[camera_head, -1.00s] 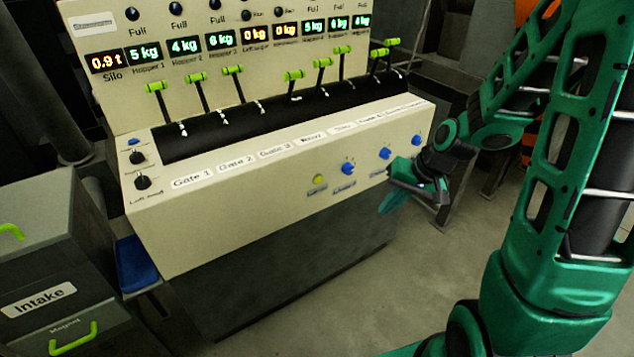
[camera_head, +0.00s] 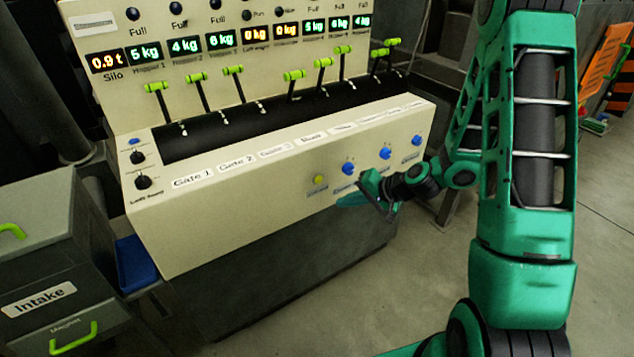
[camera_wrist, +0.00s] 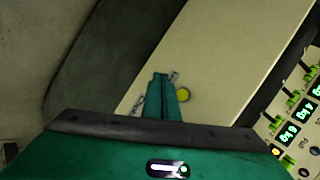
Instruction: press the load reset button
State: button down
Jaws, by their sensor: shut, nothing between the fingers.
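A round yellow button (camera_head: 319,180) sits on the front face of the cream control console, left of the blue knobs. Its label is too small to read, so I cannot tell whether it is the load reset button. It also shows in the wrist view (camera_wrist: 183,95), just right of the fingers. My gripper (camera_head: 347,200) is shut and empty, in front of the console face, below and right of the yellow button. In the wrist view the closed fingers (camera_wrist: 162,85) point towards the panel. They look apart from the button.
Several blue knobs (camera_head: 348,169) line the face right of the button. Levers with green handles (camera_head: 294,75) stand on the console top. Black knobs (camera_head: 143,182) and a small blue button (camera_head: 134,141) are at its left end. A grey Intake cabinet (camera_head: 95,235) stands left.

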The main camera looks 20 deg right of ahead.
jog(key=shift+w, duration=0.15)
jog(key=w+a, duration=0.2)
jog(key=w, duration=0.6)
jog(key=shift+a, duration=0.3)
jog(key=shift+w, duration=0.1)
dwell(1.7)
jog(key=shift+w+a, duration=0.15)
jog(key=shift+w, duration=0.2)
jog(key=shift+w+a, duration=0.1)
jog(key=shift+w, duration=0.3)
dwell(0.8)
dwell(0.3)
jog(key=shift+s+d, duration=0.25)
jog(key=shift+s, duration=0.6)
jog(key=shift+s, duration=0.1)
jog(key=shift+s+d, duration=0.25)
jog(key=shift+s, duration=0.5)
jog(key=shift+s+d, duration=0.25)
jog(key=shift+s, duration=0.5)
jog(key=shift+s+d, duration=0.25)
jog(key=shift+s, duration=0.5)
